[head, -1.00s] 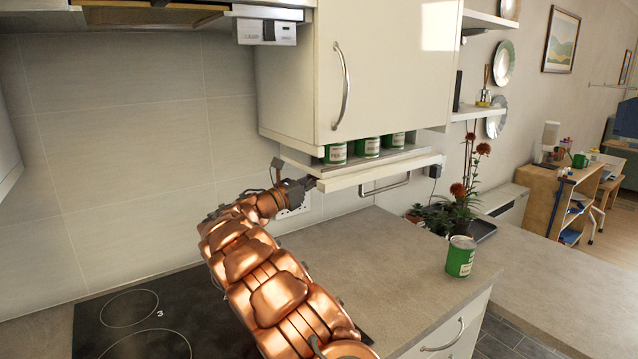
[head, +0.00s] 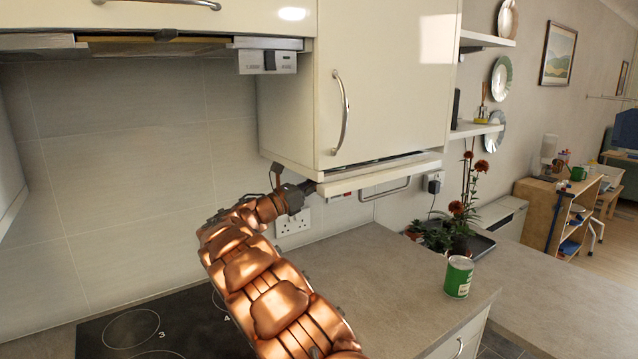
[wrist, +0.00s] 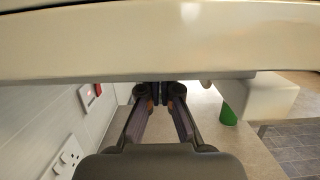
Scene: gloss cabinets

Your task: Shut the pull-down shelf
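The pull-down shelf (head: 385,176) hangs just beneath the cream wall cabinet (head: 385,90). Its pale front board sits close under the cabinet door, with a thin dark gap at the top. A metal bar handle (head: 386,192) is below it. My gripper (head: 311,186) is at the left end of the board, at its underside. In the wrist view the board (wrist: 160,42) spans the top, and my gripper's fingertips (wrist: 161,90) are together at its lower edge, with nothing seen gripped. Whether they touch it is unclear. The cans on the shelf are hidden.
A green can (head: 458,277) stands on the counter's right part. A potted plant (head: 440,235) is behind it. A hob (head: 165,330) lies below my arm, and a wall socket (head: 293,222) is beside my gripper. The counter below the shelf is clear.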

